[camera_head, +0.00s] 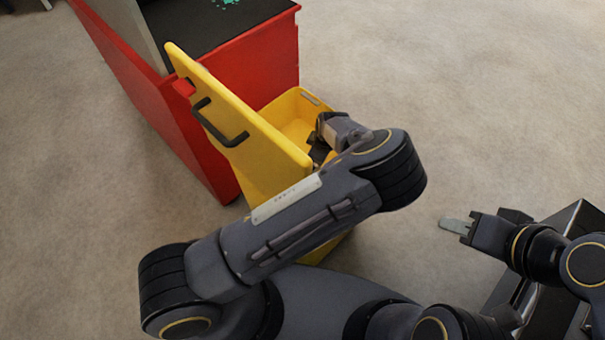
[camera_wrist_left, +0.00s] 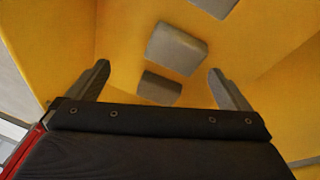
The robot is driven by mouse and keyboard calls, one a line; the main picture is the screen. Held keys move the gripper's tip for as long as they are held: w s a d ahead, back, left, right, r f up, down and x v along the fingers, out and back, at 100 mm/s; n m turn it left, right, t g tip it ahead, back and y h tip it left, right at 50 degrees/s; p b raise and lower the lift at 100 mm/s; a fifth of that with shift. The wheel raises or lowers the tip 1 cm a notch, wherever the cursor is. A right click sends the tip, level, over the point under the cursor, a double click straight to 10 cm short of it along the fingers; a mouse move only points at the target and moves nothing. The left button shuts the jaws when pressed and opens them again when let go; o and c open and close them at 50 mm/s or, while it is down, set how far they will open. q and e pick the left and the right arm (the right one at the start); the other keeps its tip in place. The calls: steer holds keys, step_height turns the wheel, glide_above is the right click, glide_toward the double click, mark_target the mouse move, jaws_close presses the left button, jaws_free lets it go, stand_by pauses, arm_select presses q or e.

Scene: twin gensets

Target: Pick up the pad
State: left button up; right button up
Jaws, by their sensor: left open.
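Grey blocks that may be pads lie in the yellow bin in the left wrist view: one larger block (camera_wrist_left: 176,48) in the middle, a darker one (camera_wrist_left: 160,88) nearer, and a third (camera_wrist_left: 215,6) cut by the top edge. I cannot tell which is the pad. My left gripper (camera_wrist_left: 160,78) is open, its two fingers apart on either side of the nearer blocks, with nothing held. In the head view the left arm reaches into the yellow bin (camera_head: 290,115), and its fingers are mostly hidden. My right gripper (camera_head: 458,225) is at the right, away from the bin; its opening is unclear.
The yellow bin has a tall front panel with a black handle (camera_head: 222,122) and stands against a red cabinet (camera_head: 262,65) with a dark top. The bin's walls surround my left gripper closely. Bare carpet floor (camera_head: 450,90) lies to the right.

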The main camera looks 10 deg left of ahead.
arm_select(q)
steer(key=f+m, duration=0.1)
steer(key=a+f+m+y, duration=0.1)
steer(key=f+m, duration=0.1)
steer(key=shift+s+a+f+m+y+b, duration=0.1)
steer(key=shift+s+a+m+y+b, duration=0.05)
steer(key=shift+s+m+y+b, duration=0.2)
steer(key=shift+g, duration=0.3)
steer(key=b+x, duration=0.1)
steer(key=x, duration=0.6)
steer(key=shift+s+f, duration=0.1)
steer(key=shift+f, duration=0.1)
steer(key=c, duration=0.8)
step_height(320, 180, up, 10)
steer(key=p, duration=0.1)
arm_select(e)
steer(key=shift+w+a+f, duration=0.1)
steer(key=shift+f, duration=0.35)
arm_select(q)
steer(key=o, duration=0.4)
steer(key=c, duration=0.3)
